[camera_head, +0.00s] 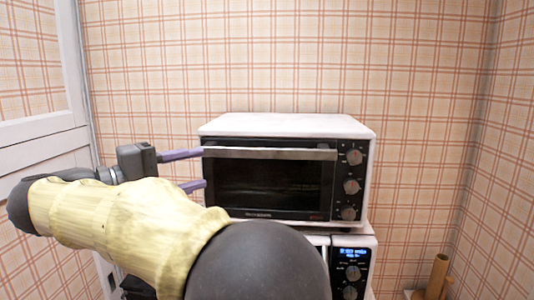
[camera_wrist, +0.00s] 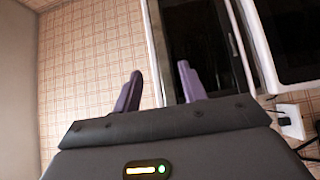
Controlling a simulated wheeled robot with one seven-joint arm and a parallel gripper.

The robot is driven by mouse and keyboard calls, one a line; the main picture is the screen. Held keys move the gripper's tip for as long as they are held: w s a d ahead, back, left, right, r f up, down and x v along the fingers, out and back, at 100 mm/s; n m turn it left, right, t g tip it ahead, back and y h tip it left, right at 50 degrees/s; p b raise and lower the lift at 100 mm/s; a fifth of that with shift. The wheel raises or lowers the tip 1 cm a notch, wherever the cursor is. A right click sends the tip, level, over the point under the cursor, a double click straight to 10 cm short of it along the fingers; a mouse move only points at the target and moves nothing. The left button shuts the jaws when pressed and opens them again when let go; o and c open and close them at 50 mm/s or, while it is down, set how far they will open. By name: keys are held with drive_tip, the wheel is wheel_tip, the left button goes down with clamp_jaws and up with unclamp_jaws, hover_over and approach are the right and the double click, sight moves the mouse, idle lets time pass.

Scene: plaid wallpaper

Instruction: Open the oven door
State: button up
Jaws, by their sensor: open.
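The oven (camera_head: 285,124) is a white countertop oven with a dark glass door (camera_head: 265,185). The door looks shut. A pale handle bar (camera_head: 270,153) runs along the door's top. My gripper (camera_head: 204,169) is open, with two purple fingers pointing right at the oven's left side, one above the other. The upper finger is about level with the handle's left end. I cannot tell whether it touches. In the wrist view, my gripper (camera_wrist: 160,68) looks empty, and a pale strip, probably the handle (camera_wrist: 152,45), appears between the fingers. The dark door (camera_wrist: 195,30) lies right of it.
A second white appliance (camera_head: 368,241) with a lit blue display stands under the oven. Brown rolls (camera_head: 437,275) stand at the lower right. A white panel (camera_head: 45,132) is at the left. A wall socket (camera_wrist: 290,122) shows in the wrist view. Plaid wall closes the back.

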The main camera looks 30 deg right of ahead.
sight(261, 154)
drive_tip(key=w+d+p, duration=0.1)
drive_tip(key=d, duration=0.4)
drive_tip(key=w+d+p, duration=0.1)
drive_tip(key=d, duration=0.4)
drive_tip(key=w+d+p, duration=0.1)
drive_tip(key=d, duration=0.5)
clamp_jaws()
